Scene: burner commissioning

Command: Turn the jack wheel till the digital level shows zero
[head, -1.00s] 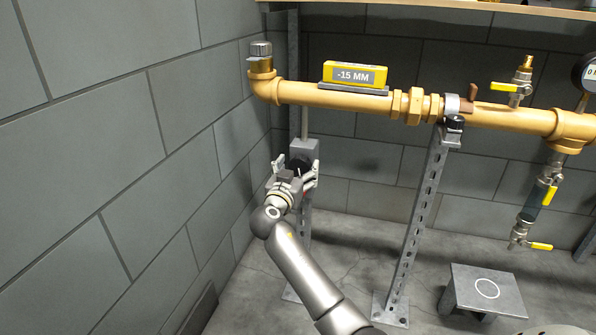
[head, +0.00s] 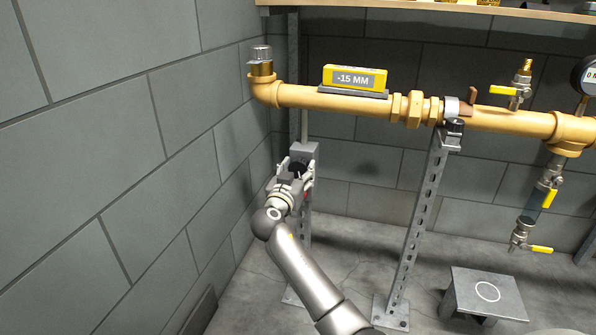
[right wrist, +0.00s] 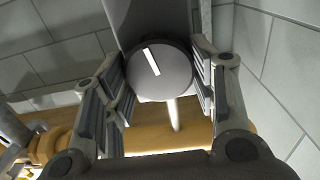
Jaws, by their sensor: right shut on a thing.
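The digital level (head: 354,78) is a yellow box on the gas pipe (head: 420,107), and its display reads -15 MM. The jack (head: 304,151) is a grey block under the pipe's left end. Its jack wheel is a round dark grey knob (right wrist: 172,84) with a white line tilted a little to the left in the right wrist view. My right gripper (head: 299,173) is shut on the jack wheel, with a finger on each side of it. In the head view the gripper mostly hides the wheel. My left gripper is not in view.
A block wall (head: 130,130) stands close on the left of my right arm. A slotted support post (head: 416,220) stands to the right. A small metal stand (head: 489,291) with a white ring is at the lower right. Yellow-handled valves (head: 520,85) are on the right.

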